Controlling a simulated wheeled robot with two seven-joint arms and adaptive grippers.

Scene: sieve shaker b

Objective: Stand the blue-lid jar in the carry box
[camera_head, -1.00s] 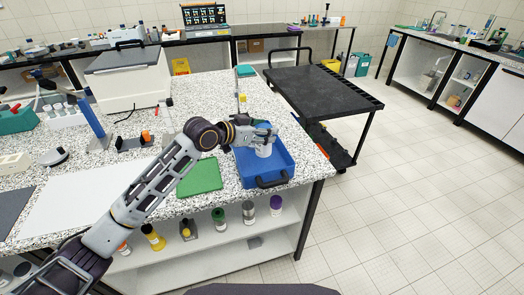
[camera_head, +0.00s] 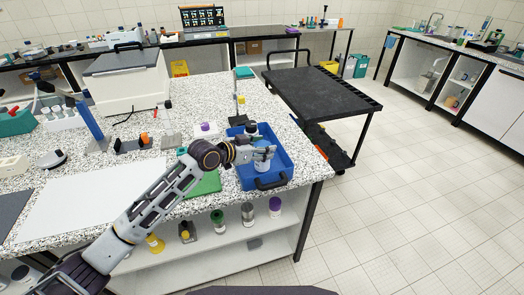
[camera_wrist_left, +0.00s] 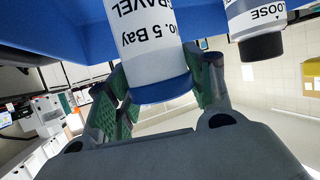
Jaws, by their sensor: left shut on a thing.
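The blue-lid jar (camera_head: 262,164) is white, with a label showing "No. 5 Bay GRAVEL" in the left wrist view (camera_wrist_left: 150,45). Its blue lid (camera_wrist_left: 163,89) is between my left gripper's green-padded fingers. My left gripper (camera_head: 264,150) is shut on it, over the blue carry box (camera_head: 284,160) in the head view. The jar looks upright within the box walls; I cannot tell whether its base touches the floor. The box also shows in the left wrist view (camera_wrist_left: 55,25). My right gripper is not in view.
A dark-lid jar (camera_head: 251,129) stands in the far part of the box, close to the held jar. A purple-lid jar (camera_head: 206,128) stands on the bench left of the box. A green mat (camera_head: 206,184) lies beside the box. A black cart (camera_head: 320,95) stands to the right.

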